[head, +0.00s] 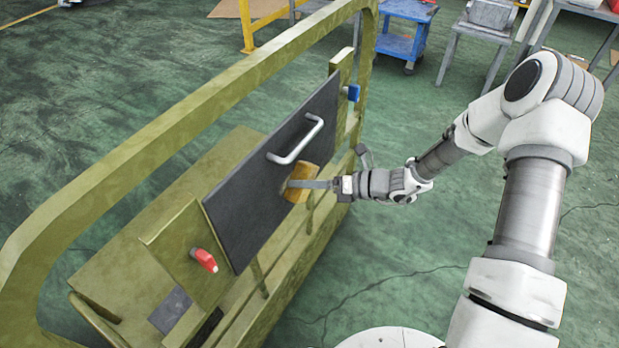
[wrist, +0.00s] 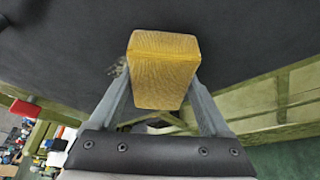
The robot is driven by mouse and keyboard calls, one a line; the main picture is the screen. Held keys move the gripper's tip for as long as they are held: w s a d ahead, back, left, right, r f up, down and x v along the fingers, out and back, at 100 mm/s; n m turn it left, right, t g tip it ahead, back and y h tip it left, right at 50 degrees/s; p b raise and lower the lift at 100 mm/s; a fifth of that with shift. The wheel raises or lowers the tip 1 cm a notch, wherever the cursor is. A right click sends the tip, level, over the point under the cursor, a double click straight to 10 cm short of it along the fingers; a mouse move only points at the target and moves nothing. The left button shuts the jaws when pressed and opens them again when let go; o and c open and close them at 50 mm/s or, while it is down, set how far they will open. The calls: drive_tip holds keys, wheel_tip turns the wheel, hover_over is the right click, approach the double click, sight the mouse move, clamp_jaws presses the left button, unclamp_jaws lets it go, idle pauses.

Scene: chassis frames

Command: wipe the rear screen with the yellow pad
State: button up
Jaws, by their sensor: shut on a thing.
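The rear screen (head: 262,185) is a dark grey, tilted panel on the olive-green chassis frame, with a silver bar handle (head: 297,142) on it. The yellow pad (head: 302,181) is against or very close to the screen's face, below and right of the handle. My gripper (head: 318,184) is shut on the pad. In the wrist view the pad (wrist: 163,70) sits between both fingers, with the dark screen (wrist: 60,45) filling the view behind it. A small pale, speckled smudge (wrist: 118,80) shows on the screen just left of the pad. The pad hides the screen behind it.
The green chassis rail (head: 150,150) arches along the left and behind the screen. A red knob (head: 205,260) sits at lower left and a blue part (head: 353,92) at the screen's upper right. A blue cart (head: 405,35) stands far back. Open floor lies right of the frame.

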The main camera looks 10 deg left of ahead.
sight(277, 203)
drive_tip(key=shift+s+a+p, duration=0.15)
drive_tip(key=shift+s+a, duration=0.25)
drive_tip(key=shift+s, duration=0.65)
drive_tip(key=shift+s+a+p, duration=0.1)
drive_tip(key=shift+s+a, duration=0.35)
drive_tip(key=shift+s, duration=0.65)
drive_tip(key=shift+s+a+p, duration=0.15)
drive_tip(key=shift+s+a, duration=0.25)
drive_tip(key=shift+s, duration=0.65)
drive_tip(key=shift+d, duration=0.5)
drive_tip(key=shift+s+d+p, duration=0.3)
drive_tip(key=shift+s+d, duration=0.05)
drive_tip(key=shift+d, duration=0.45)
drive_tip(key=shift+s+d+p, duration=0.3)
drive_tip(key=shift+s+d, duration=0.05)
drive_tip(key=shift+d, duration=0.45)
drive_tip(key=shift+s+d+p, duration=0.3)
drive_tip(key=shift+s+d, duration=0.05)
drive_tip(key=shift+d, duration=0.45)
drive_tip(key=d, duration=0.1)
drive_tip(key=s+d+p, duration=0.1)
drive_tip(key=shift+s+d, duration=0.1)
drive_tip(key=shift+d, duration=0.25)
drive_tip(key=shift+a, duration=0.1)
